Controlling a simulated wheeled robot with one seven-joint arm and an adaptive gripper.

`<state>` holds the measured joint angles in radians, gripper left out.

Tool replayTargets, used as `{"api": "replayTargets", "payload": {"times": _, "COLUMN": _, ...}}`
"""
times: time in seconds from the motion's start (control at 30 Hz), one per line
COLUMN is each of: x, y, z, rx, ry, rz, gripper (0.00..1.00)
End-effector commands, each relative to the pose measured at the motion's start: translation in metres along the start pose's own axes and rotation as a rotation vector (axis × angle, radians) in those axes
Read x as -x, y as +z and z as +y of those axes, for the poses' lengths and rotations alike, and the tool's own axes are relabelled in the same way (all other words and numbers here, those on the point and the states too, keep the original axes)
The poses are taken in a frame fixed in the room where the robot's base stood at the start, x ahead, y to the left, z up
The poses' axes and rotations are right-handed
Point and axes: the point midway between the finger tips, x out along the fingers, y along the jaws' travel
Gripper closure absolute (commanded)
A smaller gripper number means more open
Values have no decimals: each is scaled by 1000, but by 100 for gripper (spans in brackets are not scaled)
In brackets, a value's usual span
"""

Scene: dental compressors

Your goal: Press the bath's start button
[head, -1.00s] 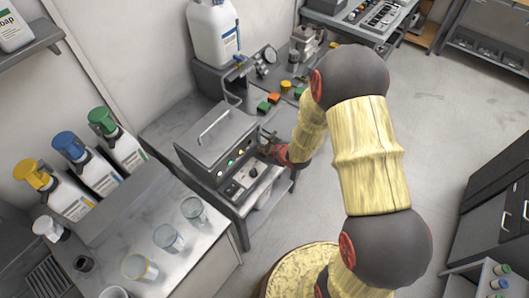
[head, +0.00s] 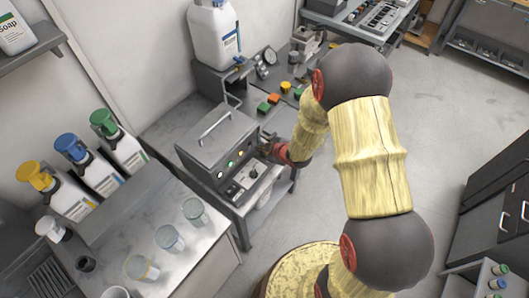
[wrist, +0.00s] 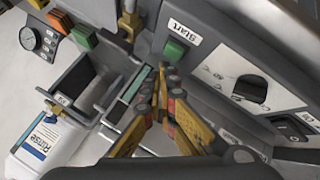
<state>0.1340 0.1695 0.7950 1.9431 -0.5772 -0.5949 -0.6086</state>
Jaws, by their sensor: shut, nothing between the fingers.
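The bath (head: 212,142) is a grey lidded box with a handle, on a grey bench in the head view. Its sloped front panel has small lit indicators and a dark dial. In the wrist view, the green start button (wrist: 175,49) sits beside a white label reading "Start" (wrist: 185,32). My gripper (wrist: 167,78) is shut and empty, its fingertips just below the button in the picture. I cannot tell whether they touch it. In the head view my gripper (head: 268,146) is at the right end of the bath's panel, small and partly hidden.
A white jug (head: 213,35) stands at the back. Glass beakers (head: 170,238) and capped bottles (head: 117,148) are at left. A rinse bottle (wrist: 45,140) shows in the wrist view.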

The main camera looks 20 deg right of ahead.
Motion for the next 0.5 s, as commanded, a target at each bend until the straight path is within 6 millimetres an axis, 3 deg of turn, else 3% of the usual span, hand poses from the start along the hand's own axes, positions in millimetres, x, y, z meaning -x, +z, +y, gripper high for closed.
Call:
{"api": "replayTargets", "payload": {"times": 0.27, "x": 3, "y": -2, "z": 2, "rx": 0, "ry": 0, "rz": 0, "gripper": 100}}
{"api": "replayTargets", "payload": {"times": 0.5, "x": 18, "y": -13, "z": 13, "rx": 0, "ry": 0, "rz": 0, "gripper": 100}}
